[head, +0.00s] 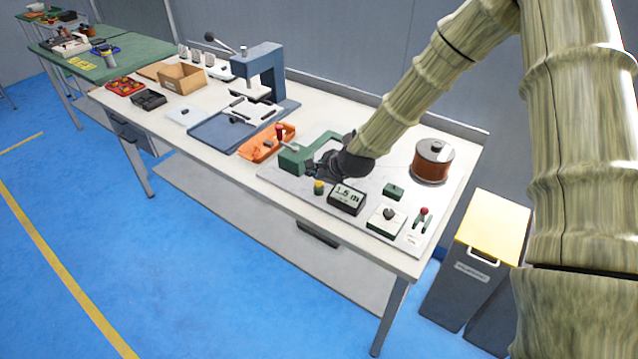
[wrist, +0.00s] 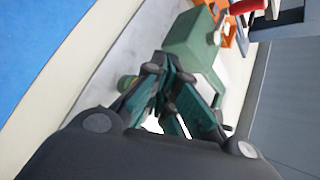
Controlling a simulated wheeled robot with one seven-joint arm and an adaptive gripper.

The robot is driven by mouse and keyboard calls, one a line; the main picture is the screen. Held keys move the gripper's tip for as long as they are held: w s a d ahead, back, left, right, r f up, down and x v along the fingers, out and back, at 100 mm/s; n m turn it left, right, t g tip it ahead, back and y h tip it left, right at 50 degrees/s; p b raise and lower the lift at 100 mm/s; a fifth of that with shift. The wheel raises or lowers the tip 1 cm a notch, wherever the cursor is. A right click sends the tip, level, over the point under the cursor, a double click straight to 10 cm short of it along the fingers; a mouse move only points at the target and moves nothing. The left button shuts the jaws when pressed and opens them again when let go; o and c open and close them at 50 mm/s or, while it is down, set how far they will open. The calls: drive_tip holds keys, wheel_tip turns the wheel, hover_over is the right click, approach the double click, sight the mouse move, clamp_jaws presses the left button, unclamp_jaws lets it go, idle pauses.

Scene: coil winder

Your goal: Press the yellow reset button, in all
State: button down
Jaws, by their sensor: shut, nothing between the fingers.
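The yellow button (head: 319,186) is a small yellow-topped cap on a dark base, left of the black display box (head: 347,199) at the front of the work plate. My gripper (head: 322,173) is shut and empty, low over the plate, just behind the button and beside the green winder (head: 294,160). In the wrist view my gripper (wrist: 165,66) points towards the green winder body (wrist: 190,42). A small greenish round thing (wrist: 126,83) shows partly behind a finger there; I cannot tell whether it is the button. Contact with the button cannot be made out.
A copper coil spool (head: 432,162) stands at the back right. A small green box (head: 393,191), a dial box (head: 386,220) and a red-knobbed lever (head: 423,217) sit at the front right. An orange tray (head: 262,147) lies left of the winder. A grey press (head: 262,75) stands further left.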

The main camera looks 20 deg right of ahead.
sight(316, 184)
drive_tip(key=shift+f, duration=0.1)
drive_tip(key=shift+f, duration=0.3)
drive_tip(key=shift+f+b, duration=0.5)
idle(0.9)
drive_tip(key=shift+r, duration=0.15)
idle(0.3)
drive_tip(key=shift+r+p, duration=0.6)
drive_tip(key=shift+r, duration=0.2)
drive_tip(key=shift+r+p, duration=1.6)
drive_tip(key=shift+r, duration=0.95)
drive_tip(key=shift+f, duration=0.1)
